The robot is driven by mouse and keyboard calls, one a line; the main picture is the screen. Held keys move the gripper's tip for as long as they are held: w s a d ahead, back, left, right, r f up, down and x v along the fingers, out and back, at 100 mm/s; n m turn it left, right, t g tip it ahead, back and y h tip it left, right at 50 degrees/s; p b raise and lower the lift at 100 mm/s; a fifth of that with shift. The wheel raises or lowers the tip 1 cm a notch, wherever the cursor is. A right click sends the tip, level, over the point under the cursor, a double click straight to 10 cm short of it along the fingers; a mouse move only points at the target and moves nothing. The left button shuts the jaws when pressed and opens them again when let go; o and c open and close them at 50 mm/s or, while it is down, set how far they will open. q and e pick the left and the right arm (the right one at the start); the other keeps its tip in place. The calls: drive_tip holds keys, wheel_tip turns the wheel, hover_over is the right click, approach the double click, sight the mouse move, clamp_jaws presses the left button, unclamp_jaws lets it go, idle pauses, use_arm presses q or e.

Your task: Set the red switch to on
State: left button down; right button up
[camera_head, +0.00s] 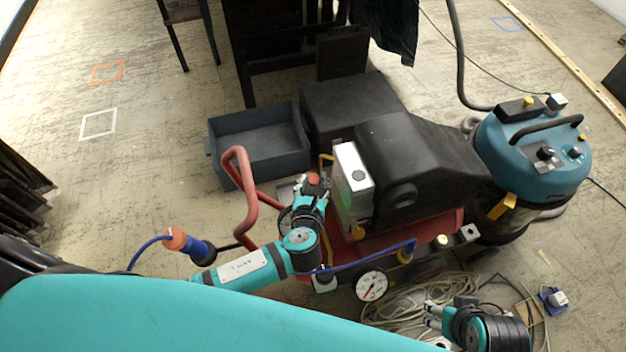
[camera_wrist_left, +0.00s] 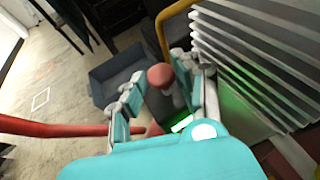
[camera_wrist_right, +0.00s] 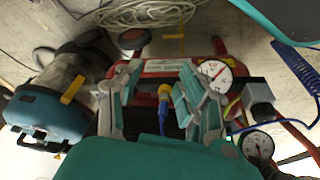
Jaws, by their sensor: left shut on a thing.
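The red switch shows as a round red knob (camera_head: 313,179) on the red machine (camera_head: 430,230), beside its silver finned block (camera_head: 353,182). The switch's on or off marking cannot be read. My right gripper (camera_head: 440,312) is away at the lower right, and its fingers (camera_wrist_right: 148,88) are apart and empty.
A dark grey bin (camera_head: 258,150) stands behind the machine. A teal vacuum (camera_head: 532,150) stands at the right. Coiled hose (camera_head: 415,298) lies on the floor near my right gripper. A gauge (camera_head: 371,286) juts from the machine's front. The red handle (camera_head: 245,205) rises at the left. The left floor is open.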

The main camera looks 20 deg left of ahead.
use_arm(q)
drive_tip(key=shift+r, duration=0.4)
drive_tip(key=shift+f, duration=0.1)
use_arm(e)
drive_tip(key=shift+s+d+f+g, duration=0.1)
drive_tip(key=shift+s+f+g, duration=0.1)
drive_tip(key=shift+f+g, duration=0.15)
use_arm(q)
drive_tip(key=shift+w, duration=0.1)
drive_tip(key=c, duration=1)
unclamp_jaws()
drive_tip(key=shift+s, duration=0.2)
drive_tip(key=v, duration=1.2)
